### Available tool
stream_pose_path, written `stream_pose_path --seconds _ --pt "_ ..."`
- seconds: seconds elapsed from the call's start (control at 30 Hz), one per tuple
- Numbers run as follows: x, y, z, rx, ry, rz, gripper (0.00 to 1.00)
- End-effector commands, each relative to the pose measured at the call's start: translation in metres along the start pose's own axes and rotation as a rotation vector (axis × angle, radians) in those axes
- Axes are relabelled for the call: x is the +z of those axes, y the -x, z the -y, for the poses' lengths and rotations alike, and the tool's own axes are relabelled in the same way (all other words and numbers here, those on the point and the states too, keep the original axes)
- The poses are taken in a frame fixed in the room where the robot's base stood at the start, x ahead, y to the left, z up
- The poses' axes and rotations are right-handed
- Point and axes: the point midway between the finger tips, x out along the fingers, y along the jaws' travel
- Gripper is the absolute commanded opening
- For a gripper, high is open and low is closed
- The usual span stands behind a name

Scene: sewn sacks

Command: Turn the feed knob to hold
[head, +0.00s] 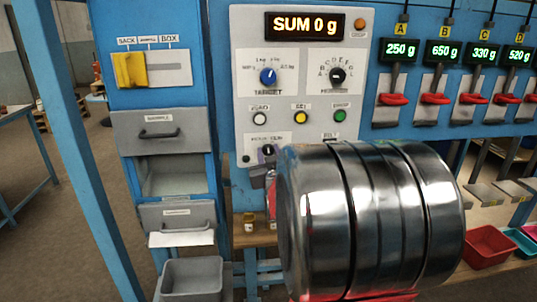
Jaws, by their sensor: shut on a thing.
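The small dark knob (267,150) sits low on the grey control panel (240,90), under a small label too blurred to read for certain. I take it to be the feed knob. My gripper (265,163) is at this knob, seen partly from behind, and is shut on it. My large shiny arm link covers the panel's lower right and most of the wrist. The knob's pointer direction cannot be made out.
Above are a blue target knob (268,76), a black selector knob (337,75), and white (260,119), yellow (300,118) and green (340,116) buttons. The display (305,25) reads SUM 0 g. Red levers (393,99) are at right, drawers (160,132) at left.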

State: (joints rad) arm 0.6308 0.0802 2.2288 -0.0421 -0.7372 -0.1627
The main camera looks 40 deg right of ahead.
Motion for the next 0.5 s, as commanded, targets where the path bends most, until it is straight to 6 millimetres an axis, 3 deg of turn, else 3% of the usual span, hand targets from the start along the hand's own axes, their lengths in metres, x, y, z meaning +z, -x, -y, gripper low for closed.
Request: stream_pose_path --seconds 0.5 --pt "-0.0032 -0.0007 0.0054 -0.004 0.32 -0.009 0.08"
